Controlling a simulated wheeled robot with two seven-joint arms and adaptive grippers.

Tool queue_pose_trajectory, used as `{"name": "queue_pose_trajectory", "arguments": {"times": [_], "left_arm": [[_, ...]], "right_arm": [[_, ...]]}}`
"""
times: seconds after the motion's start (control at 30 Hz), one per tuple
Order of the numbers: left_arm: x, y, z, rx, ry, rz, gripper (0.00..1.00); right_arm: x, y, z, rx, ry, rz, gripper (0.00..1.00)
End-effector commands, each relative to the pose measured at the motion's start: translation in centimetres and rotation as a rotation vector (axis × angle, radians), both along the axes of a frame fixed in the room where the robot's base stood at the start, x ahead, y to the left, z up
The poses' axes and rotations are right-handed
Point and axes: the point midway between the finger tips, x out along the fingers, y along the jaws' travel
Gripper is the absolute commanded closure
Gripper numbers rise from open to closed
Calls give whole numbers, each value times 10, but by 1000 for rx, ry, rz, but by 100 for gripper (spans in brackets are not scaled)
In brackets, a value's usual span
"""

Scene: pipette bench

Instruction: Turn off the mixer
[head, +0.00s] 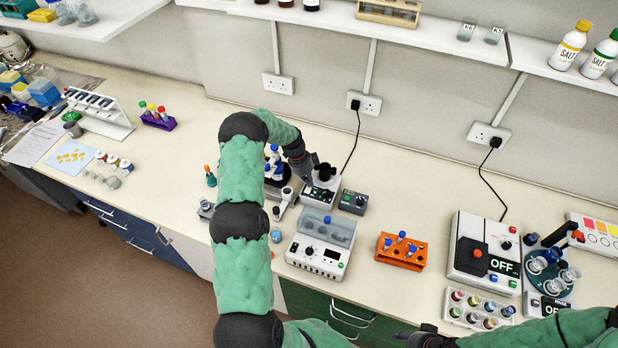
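What looks like the mixer, a small white unit (331,184) with a black round top and a dark front panel, stands on the bench right of centre. My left arm arches over the bench, and its dark gripper (309,180) points down at the mixer's left side, very close to it. Whether it touches the mixer, and how its fingers stand, is too small to tell. The mixer's switch cannot be made out clearly. My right gripper (424,339) is a dark shape at the bottom edge, partly cut off; its fingers are not clear.
An orange tube rack (401,251) stands farther right. A white box marked OFF (470,262) stands beyond it. Bare bench lies between rack and wall.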

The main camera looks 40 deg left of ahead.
Motion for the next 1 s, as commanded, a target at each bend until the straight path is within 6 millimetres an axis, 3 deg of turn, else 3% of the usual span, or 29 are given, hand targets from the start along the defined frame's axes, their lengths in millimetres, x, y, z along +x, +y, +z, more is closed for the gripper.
{"name": "queue_pose_trajectory", "arguments": {"times": [0.37,0.63,1.0], "left_arm": [[0,0,-1,0,-1,0,100],[4,1,-13,0,-1,-1,100],[0,0,-7,0,1,0,100]], "right_arm": [[0,0,-2,0,0,0,60],[0,0,-31,0,0,0,60],[0,0,-23,0,0,0,60]]}}
